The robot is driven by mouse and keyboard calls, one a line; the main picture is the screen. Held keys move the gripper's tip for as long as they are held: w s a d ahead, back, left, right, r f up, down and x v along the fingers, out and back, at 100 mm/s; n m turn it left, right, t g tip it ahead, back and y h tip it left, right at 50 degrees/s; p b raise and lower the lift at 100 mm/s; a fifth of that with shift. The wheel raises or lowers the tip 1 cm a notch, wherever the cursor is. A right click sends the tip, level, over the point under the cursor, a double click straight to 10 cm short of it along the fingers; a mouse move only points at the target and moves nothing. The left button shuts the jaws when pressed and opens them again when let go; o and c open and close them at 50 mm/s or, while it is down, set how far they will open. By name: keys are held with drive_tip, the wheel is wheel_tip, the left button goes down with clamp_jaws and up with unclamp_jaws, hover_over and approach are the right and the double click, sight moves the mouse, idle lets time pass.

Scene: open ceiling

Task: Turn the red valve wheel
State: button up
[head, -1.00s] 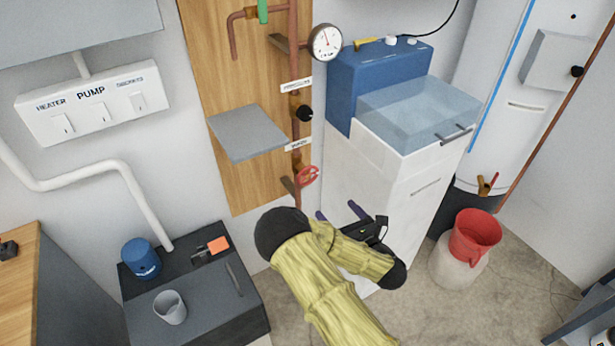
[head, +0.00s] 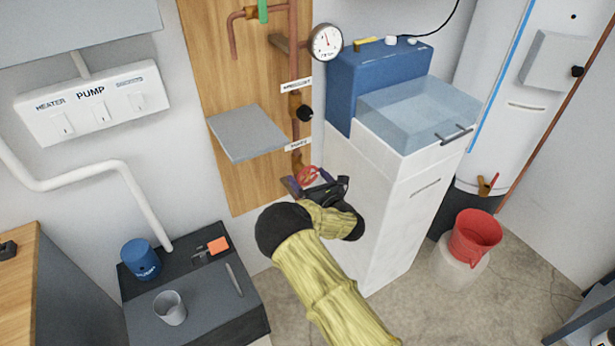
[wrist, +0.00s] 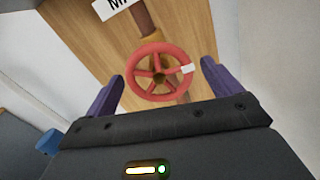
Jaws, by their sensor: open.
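The red valve wheel (head: 307,175) sits low on the copper pipe against the wooden board. In the wrist view the spoked wheel (wrist: 158,72) faces me, with a small white mark on its right rim. My gripper (head: 316,186) is at the wheel in the head view. Its two purple fingers stand apart, one on each side of the wheel in the wrist view (wrist: 160,82). A gap shows between each finger and the rim there. I cannot tell how far the fingertips are from the wheel in depth.
A grey shelf (head: 246,132) juts out above left of the wheel. The white cabinet (head: 378,205) with a clear-lidded blue top stands close on the right. A dark bench (head: 215,295) with a blue tin and a grey cup is at lower left. A black knob (head: 305,113) is higher on the pipe.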

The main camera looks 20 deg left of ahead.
drive_tip(key=shift+w+a, duration=0.45)
drive_tip(key=shift+a, duration=0.05)
drive_tip(key=c, duration=1)
